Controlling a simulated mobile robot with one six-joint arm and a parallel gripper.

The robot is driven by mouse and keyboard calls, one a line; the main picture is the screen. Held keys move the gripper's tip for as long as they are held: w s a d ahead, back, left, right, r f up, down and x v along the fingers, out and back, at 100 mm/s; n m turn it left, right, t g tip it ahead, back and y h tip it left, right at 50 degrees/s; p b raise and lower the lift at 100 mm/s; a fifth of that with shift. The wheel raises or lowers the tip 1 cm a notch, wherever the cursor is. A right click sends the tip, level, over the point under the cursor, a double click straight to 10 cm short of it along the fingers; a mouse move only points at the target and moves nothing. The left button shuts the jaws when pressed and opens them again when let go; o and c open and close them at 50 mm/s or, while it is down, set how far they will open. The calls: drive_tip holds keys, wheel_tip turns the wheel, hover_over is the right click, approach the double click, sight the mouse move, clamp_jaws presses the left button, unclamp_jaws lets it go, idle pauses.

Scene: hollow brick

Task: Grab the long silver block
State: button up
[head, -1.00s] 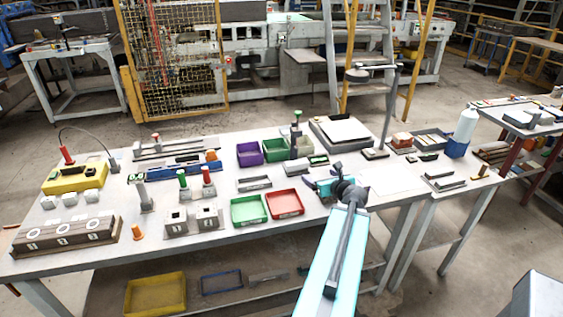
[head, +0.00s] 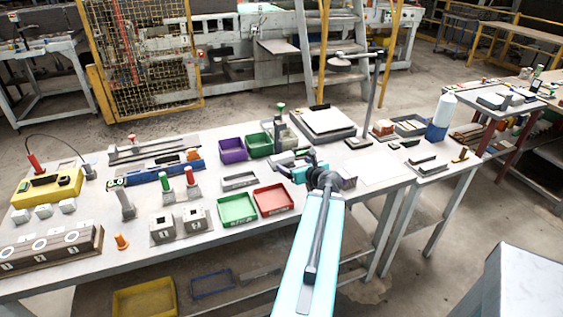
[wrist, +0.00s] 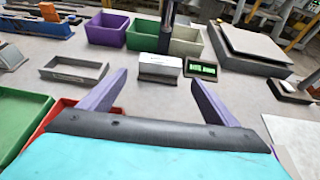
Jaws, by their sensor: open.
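A silver-grey block (wrist: 160,70) with a pale top lies on the table ahead of my gripper in the wrist view. It shows between the two fingers but is apart from them, further off. My gripper (wrist: 159,80) is open and empty, with its two purple fingers spread wide. In the head view my gripper (head: 316,172) is over the front part of the table, right of the red tray. There my arm and gripper hide much of the area around the block.
A small device with a green display (wrist: 202,70) stands just right of the block. A grey tray (wrist: 75,69) is to its left. Purple (wrist: 107,30), green and pale bins stand behind it. Green and red trays (head: 273,199) lie left of my arm.

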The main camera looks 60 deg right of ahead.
sight(284, 158)
drive_tip(key=shift+b+x, duration=1.45)
drive_tip(key=shift+b, duration=0.7)
drive_tip(key=p+x, duration=0.1)
drive_tip(key=x, duration=0.2)
drive_tip(key=shift+w+d+f, duration=0.1)
drive_tip(key=shift+w+d, duration=0.05)
drive_tip(key=shift+w, duration=0.1)
drive_tip(key=shift+x, duration=1)
drive_tip(key=shift+w, duration=0.1)
drive_tip(key=shift+p+x, duration=0.9)
drive_tip(key=shift+x, duration=1.6)
drive_tip(key=shift+f, duration=0.1)
drive_tip(key=c, duration=1.1)
drive_tip(key=shift+c, duration=0.2)
